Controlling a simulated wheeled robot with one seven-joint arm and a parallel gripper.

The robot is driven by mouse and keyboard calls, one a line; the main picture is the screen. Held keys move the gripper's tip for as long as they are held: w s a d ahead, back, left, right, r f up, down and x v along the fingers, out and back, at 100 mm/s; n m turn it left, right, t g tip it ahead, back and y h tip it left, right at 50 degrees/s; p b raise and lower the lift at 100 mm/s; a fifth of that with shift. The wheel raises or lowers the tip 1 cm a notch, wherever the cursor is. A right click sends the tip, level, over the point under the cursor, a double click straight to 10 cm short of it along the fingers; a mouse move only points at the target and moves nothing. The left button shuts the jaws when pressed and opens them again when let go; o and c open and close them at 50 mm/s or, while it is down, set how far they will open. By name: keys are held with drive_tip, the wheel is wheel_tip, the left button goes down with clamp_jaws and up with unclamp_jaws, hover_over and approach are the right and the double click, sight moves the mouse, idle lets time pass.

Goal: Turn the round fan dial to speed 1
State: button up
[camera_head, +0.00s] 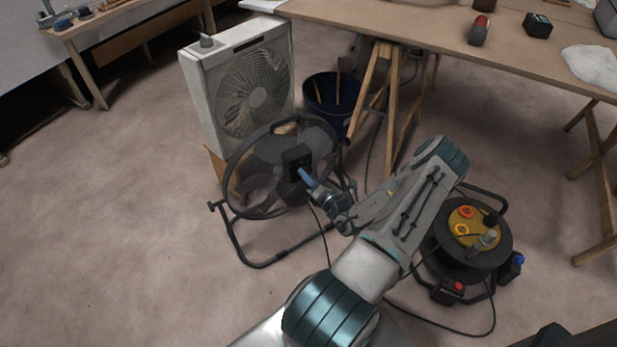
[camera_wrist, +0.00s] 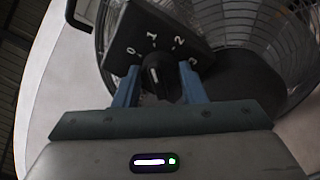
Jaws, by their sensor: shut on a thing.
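The black round floor fan (camera_head: 232,165) stands on a tubular stand, and its dark control box (camera_head: 296,157) faces my arm. In the wrist view the black fan dial (camera_wrist: 157,72) sits on a dark plate marked 0, 1, 2 and 3. A small pale mark on the dial seems to point up, roughly toward 1, but it is dim. My gripper (camera_wrist: 158,88) has its blue fingers on either side of the dial and is shut on it. In the head view my gripper (camera_head: 306,176) reaches the control box, and the dial is hidden there.
A white box fan (camera_head: 203,100) stands behind the black fan. A dark blue bucket (camera_head: 327,98) is behind it, near the trestle table (camera_head: 420,30). A cable reel (camera_head: 470,262) with a loose cord lies right of my arm. The floor at left is clear.

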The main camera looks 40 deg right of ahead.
drive_tip(key=o, duration=1)
drive_tip(key=shift+s, duration=0.1)
drive_tip(key=s+p, duration=0.2)
drive_tip(key=s, duration=1.1)
drive_tip(key=shift+s+a+f, duration=0.3)
drive_tip(key=shift+a+f, duration=0.05)
